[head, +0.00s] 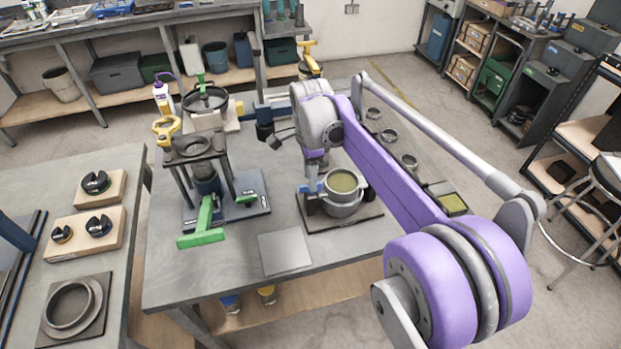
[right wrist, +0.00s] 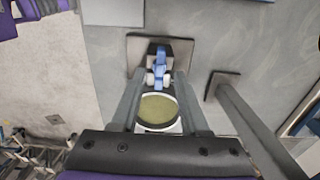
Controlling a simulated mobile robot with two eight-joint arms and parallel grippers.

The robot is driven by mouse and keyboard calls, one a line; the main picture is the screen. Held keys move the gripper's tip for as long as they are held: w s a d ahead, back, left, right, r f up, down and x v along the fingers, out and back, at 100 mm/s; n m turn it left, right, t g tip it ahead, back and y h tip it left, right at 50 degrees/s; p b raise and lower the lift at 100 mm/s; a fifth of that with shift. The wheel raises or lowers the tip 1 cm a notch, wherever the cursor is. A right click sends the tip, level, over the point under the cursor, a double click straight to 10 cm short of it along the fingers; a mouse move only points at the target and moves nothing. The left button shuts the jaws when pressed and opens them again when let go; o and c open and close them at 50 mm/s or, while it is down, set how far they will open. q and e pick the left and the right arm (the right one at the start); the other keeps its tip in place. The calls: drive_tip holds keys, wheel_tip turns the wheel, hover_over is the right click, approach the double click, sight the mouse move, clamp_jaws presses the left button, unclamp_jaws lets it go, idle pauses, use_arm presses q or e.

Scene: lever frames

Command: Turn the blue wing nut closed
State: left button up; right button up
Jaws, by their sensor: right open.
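The blue wing nut (head: 309,188) sits on the left side of a round grey clamp (head: 343,208) with a yellowish-green top, on a dark base plate. In the right wrist view the blue wing nut (right wrist: 160,67) shows just beyond and between the fingertips. My right gripper (right wrist: 157,82) is open, its two grey fingers either side of the line to the nut. The clamp's yellowish top (right wrist: 157,109) shows between the fingers. In the head view my right arm partly covers this area, and contact with the nut cannot be told. My left gripper is not in view.
A dark stand with a green lever (head: 205,222) is left of the clamp. A flat grey plate (head: 285,251) lies in front. Several small rings (head: 389,136) stand behind my arm. A side table (head: 140,205) on the left holds wooden blocks.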

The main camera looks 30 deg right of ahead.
wheel_tip(320, 180, up, 9)
drive_tip(key=shift+r+p, duration=0.2)
drive_tip(key=shift+p, duration=0.15)
idle(0.3)
